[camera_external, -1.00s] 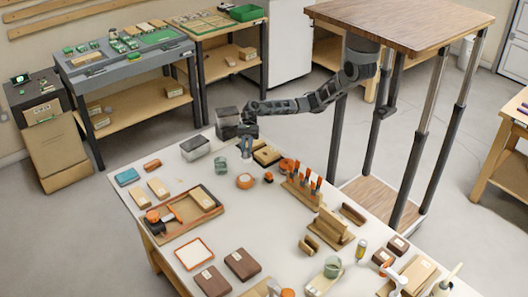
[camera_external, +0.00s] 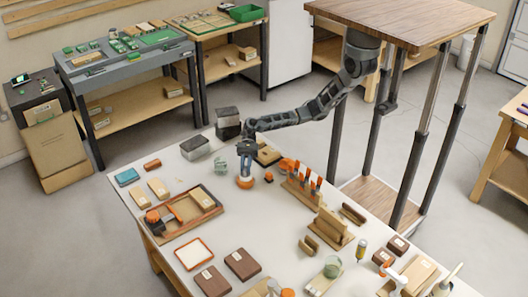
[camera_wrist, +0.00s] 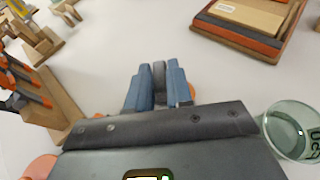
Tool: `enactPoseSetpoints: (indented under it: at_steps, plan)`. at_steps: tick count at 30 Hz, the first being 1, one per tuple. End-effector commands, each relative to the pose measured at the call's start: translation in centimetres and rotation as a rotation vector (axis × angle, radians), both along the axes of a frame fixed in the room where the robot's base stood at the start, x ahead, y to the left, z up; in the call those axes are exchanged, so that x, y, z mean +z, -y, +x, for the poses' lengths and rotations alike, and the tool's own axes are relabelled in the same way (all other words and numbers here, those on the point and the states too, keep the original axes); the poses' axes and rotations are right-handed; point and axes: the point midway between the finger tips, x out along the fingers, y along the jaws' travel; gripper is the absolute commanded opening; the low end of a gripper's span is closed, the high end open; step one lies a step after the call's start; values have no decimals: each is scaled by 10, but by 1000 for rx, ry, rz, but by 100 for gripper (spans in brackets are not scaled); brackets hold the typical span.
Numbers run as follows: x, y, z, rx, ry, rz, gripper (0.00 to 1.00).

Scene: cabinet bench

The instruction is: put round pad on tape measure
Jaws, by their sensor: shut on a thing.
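My gripper (camera_external: 245,170) is low over the bench, its blue fingers pointing down. In the wrist view the fingers (camera_wrist: 158,85) are closed on a thin dark grey thing, seen edge-on, which looks like the round pad (camera_wrist: 159,72). The pad is hidden in the outside view. An orange and pale round thing, which looks like the tape measure (camera_external: 245,184), lies on the bench directly below the fingertips. In the wrist view only a bit of orange (camera_wrist: 194,93) shows behind the right finger. I cannot tell whether the pad touches it.
A greenish glass jar (camera_external: 220,165) stands close on the left. A small orange item (camera_external: 269,177) lies close on the right, near a rack of orange-handled tools (camera_external: 303,188). A wooden tray (camera_external: 205,201) lies toward the front left. Bare bench lies in front of the gripper.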

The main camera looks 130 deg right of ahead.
Motion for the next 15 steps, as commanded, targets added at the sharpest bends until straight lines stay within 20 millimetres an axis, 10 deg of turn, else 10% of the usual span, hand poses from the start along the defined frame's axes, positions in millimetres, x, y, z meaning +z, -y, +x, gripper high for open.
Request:
enactPoseSetpoints:
  at_steps: [3, 4, 9, 15]
  plan:
    - [-4, 0, 0, 0, 0, 0, 0]
    - [-3, 0, 0, 0, 0, 0, 22]
    - [-2, 0, 0, 0, 0, 0, 38]
    - [-2, 0, 0, 0, 0, 0, 46]
